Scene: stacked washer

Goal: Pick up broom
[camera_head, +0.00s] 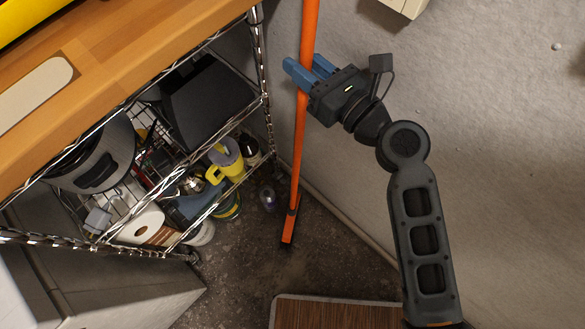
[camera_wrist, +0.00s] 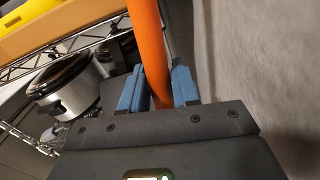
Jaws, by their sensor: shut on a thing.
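The broom (camera_head: 298,150) has a long orange handle and stands nearly upright between the wire shelf and the wall. Its lower end, with a dark-edged orange head, is at the floor. My gripper (camera_head: 308,72) has blue fingers and is shut on the upper handle. In the wrist view, the orange handle (camera_wrist: 148,45) passes between the two blue fingers of my gripper (camera_wrist: 158,90). The top of the handle is out of view in both pictures.
A wire shelf (camera_head: 262,50) with a wooden top (camera_head: 110,70) stands close on the left, holding a slow cooker (camera_head: 95,160), a yellow cup and several other items. The pale wall (camera_head: 490,150) is close on the right. A brown mat (camera_head: 335,313) lies on the floor.

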